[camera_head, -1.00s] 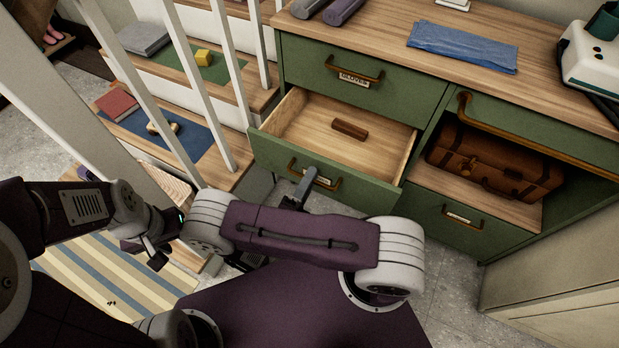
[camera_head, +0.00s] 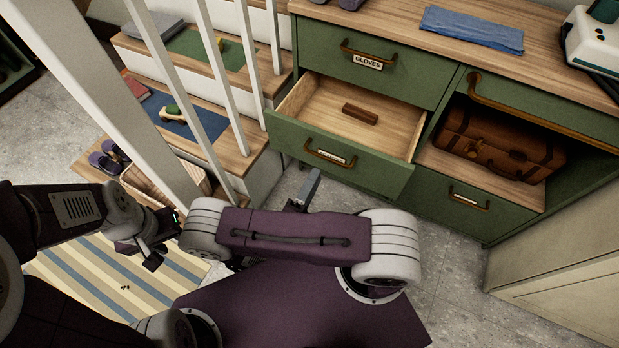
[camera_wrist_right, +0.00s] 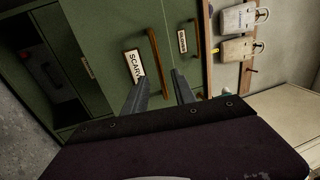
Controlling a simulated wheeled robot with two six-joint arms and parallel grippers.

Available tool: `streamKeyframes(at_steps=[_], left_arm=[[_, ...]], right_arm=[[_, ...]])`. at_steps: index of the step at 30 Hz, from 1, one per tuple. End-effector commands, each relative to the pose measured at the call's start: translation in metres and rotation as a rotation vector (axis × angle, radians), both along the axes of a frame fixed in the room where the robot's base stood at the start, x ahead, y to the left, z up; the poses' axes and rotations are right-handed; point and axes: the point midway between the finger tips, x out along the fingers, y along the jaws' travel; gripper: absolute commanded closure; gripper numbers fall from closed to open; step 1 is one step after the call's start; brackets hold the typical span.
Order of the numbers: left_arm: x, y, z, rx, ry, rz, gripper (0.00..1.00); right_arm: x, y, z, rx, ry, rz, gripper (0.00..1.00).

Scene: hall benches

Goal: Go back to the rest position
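My right gripper (camera_head: 305,188) shows in the head view below the open drawer's front, apart from its handle, partly hidden by my own arm. In the right wrist view its two fingers (camera_wrist_right: 160,90) are spread with nothing between them, pointing toward a green drawer front with a brass handle and a label reading "SCARV". My left gripper (camera_head: 145,252) hangs at the left over the striped rug; its fingers are small and dark, and I cannot tell how far apart they are. No held object shows at it.
The open drawer (camera_head: 293,108) juts from the green cabinet (camera_head: 385,95), with a brown block (camera_head: 360,113) inside. A brown suitcase (camera_head: 500,143) sits in the open shelf. White railings (camera_head: 230,75) and stairs stand at left. A striped rug (camera_head: 85,275) lies on the floor.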

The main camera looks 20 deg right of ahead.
Motion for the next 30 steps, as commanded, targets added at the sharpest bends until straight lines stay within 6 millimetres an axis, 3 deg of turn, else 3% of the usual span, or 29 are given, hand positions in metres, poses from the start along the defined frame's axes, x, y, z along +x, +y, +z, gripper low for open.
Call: streamKeyframes(at_steps=[11, 14, 16, 18, 20, 21, 24, 27, 30], left_arm=[[0.0, 0.0, 0.0, 0.0, 0.0, 0.0, 0.6], [0.0, 0.0, 0.0, 0.0, 0.0, 0.0, 0.6], [0.0, 0.0, 0.0, 0.0, 0.0, 0.0, 0.6], [0.0, 0.0, 0.0, 0.0, 0.0, 0.0, 0.6], [0.0, 0.0, 0.0, 0.0, 0.0, 0.0, 0.6], [0.0, 0.0, 0.0, 0.0, 0.0, 0.0, 0.6], [0.0, 0.0, 0.0, 0.0, 0.0, 0.0, 0.6], [0.0, 0.0, 0.0, 0.0, 0.0, 0.0, 0.6], [0.0, 0.0, 0.0, 0.0, 0.0, 0.0, 0.6]], right_arm=[[0.0, 0.0, 0.0, 0.003, -0.001, -0.003, 0.68], [-0.006, -0.012, 0.006, 0.085, -0.051, -0.09, 0.68], [-0.021, -0.033, 0.013, 0.237, -0.156, -0.257, 0.68], [-0.049, -0.054, 0.017, 0.442, -0.338, -0.5, 0.68], [-0.076, -0.062, 0.016, 0.618, -0.542, -0.732, 0.68], [-0.092, -0.061, 0.014, 0.723, -0.695, -0.885, 0.68], [-0.116, -0.043, 0.008, 0.935, -1.112, -1.251, 0.68], [-0.115, -0.019, 0.008, 1.055, -1.52, -1.556, 0.68], [-0.098, 0.0, 0.014, 1.108, -1.893, -1.798, 0.68]])
